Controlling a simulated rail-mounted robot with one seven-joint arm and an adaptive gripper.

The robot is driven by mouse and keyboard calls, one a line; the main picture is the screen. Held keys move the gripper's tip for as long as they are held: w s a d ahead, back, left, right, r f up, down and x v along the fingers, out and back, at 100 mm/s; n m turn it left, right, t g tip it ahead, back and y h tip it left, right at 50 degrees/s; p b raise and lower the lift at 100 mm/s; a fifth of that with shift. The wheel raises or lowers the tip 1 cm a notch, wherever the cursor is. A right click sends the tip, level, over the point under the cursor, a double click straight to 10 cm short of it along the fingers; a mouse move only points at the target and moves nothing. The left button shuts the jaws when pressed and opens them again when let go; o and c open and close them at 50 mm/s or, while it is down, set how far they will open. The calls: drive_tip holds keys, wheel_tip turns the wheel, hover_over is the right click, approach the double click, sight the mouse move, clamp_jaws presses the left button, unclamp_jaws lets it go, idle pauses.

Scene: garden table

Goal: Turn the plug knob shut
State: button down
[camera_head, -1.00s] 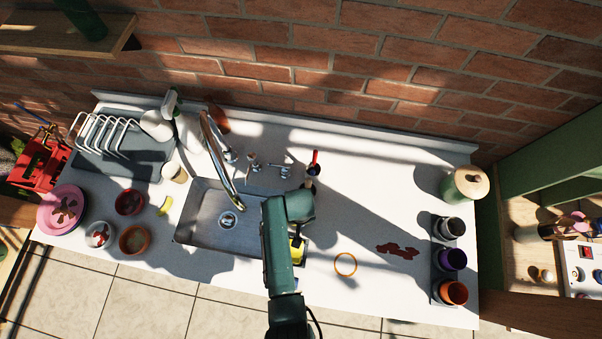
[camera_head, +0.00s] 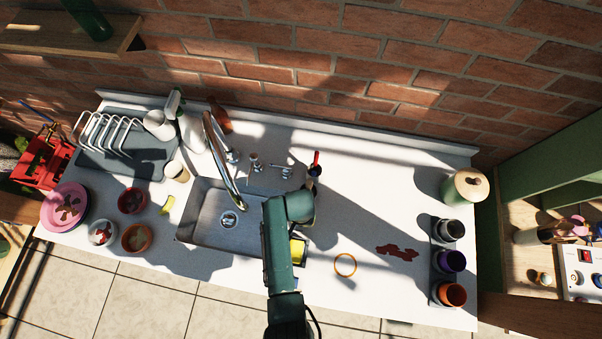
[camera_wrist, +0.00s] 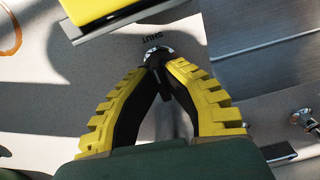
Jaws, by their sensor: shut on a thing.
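The plug knob (camera_wrist: 156,52) is a small chrome knob on the counter just right of the sink (camera_head: 213,235). In the wrist view the word SHUT is printed on the counter beside its top side, upside down in the picture. My gripper (camera_wrist: 155,60) has yellow-ribbed fingers that meet at their tips on the knob. The fingertips cover part of it, so its exact pointing direction cannot be told. In the head view my arm hides the knob and the fingers.
A yellow sponge (camera_head: 297,250) sits in a holder close by. The tap (camera_head: 222,160) arches over the sink, with a chrome handle (camera_head: 285,172) behind my wrist. A brush (camera_head: 315,165) stands nearby.

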drive_tip(key=shift+f, duration=0.1)
drive_tip(key=c, duration=1.2)
unclamp_jaws()
drive_tip(key=shift+o, duration=0.2)
wheel_tip(320, 180, up, 12)
